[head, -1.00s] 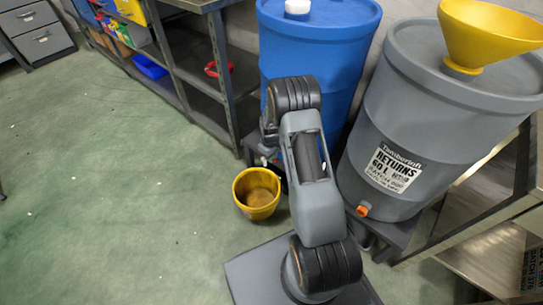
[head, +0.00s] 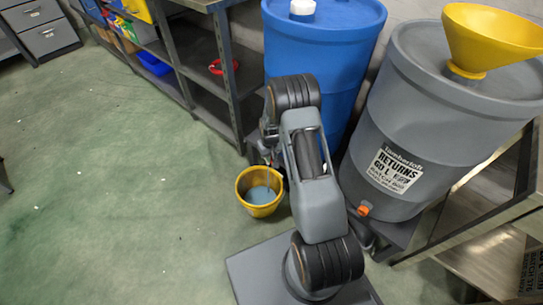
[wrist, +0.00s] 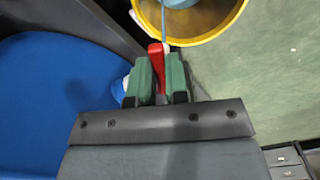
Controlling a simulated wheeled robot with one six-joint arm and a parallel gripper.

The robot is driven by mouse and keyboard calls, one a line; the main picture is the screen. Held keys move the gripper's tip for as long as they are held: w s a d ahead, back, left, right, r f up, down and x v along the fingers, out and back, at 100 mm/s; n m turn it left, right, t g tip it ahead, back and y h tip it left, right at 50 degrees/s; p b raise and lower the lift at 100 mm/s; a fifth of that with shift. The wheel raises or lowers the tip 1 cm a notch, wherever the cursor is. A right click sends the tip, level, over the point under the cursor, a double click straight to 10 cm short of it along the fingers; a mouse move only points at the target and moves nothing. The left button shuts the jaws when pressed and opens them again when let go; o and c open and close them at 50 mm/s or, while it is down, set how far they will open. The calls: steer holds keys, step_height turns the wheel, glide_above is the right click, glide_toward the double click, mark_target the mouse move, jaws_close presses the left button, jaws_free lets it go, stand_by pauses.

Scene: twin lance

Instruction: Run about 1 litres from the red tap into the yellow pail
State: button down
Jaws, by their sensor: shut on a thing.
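The yellow pail (head: 261,207) stands on the green floor below the blue drum (head: 322,62), left of my arm. A thin bluish stream falls into it, and pale blue liquid covers its bottom. In the wrist view the pail's rim (wrist: 146,32) shows at the top with the stream beside it. My gripper (wrist: 160,80) is shut on the red tap handle (wrist: 157,58), its green pads on either side of it. The white tap body is mostly hidden behind the pads. In the head view the gripper is largely hidden behind my arm.
A grey returns drum (head: 425,110) with a yellow funnel (head: 490,38) stands at the right, with an orange tap (head: 364,208) low on it. A metal shelf (head: 228,80) with bins runs along the back left.

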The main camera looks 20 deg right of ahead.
steer(key=c, duration=1.1)
jaws_free()
step_height(320, 180, up, 14)
steer(key=p, duration=0.4)
steer(key=shift+p, duration=0.35)
